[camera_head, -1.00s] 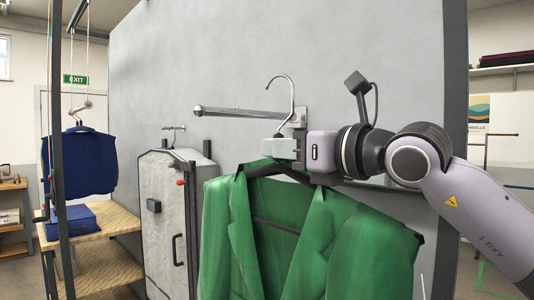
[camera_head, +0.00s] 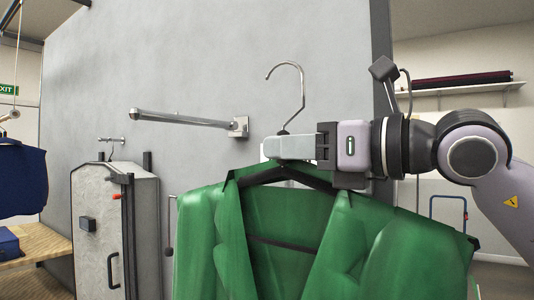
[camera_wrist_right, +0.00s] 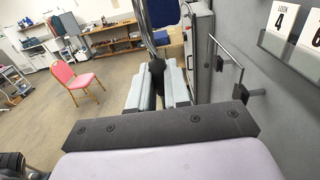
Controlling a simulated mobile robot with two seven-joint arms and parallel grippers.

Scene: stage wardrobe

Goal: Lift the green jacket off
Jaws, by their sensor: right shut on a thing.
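The green jacket (camera_head: 225,235) hangs on a black hanger (camera_head: 285,174) with a metal hook (camera_head: 302,95) in the head view. My right gripper (camera_head: 290,147) is shut on the hanger's neck, just under the hook. In the right wrist view, the gripper's two fingers (camera_wrist_right: 158,88) close around the dark neck. The hook is apart from the metal wall rail (camera_head: 185,118), to the right of its bracket in the picture. The jacket's lower part is cut off by the frame. My left gripper is not in view.
A grey case (camera_head: 100,225) with a handle stands against the grey wall panel at left. A blue garment (camera_head: 20,180) hangs at the far left. In the right wrist view, a pink chair (camera_wrist_right: 76,80) stands on open floor.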

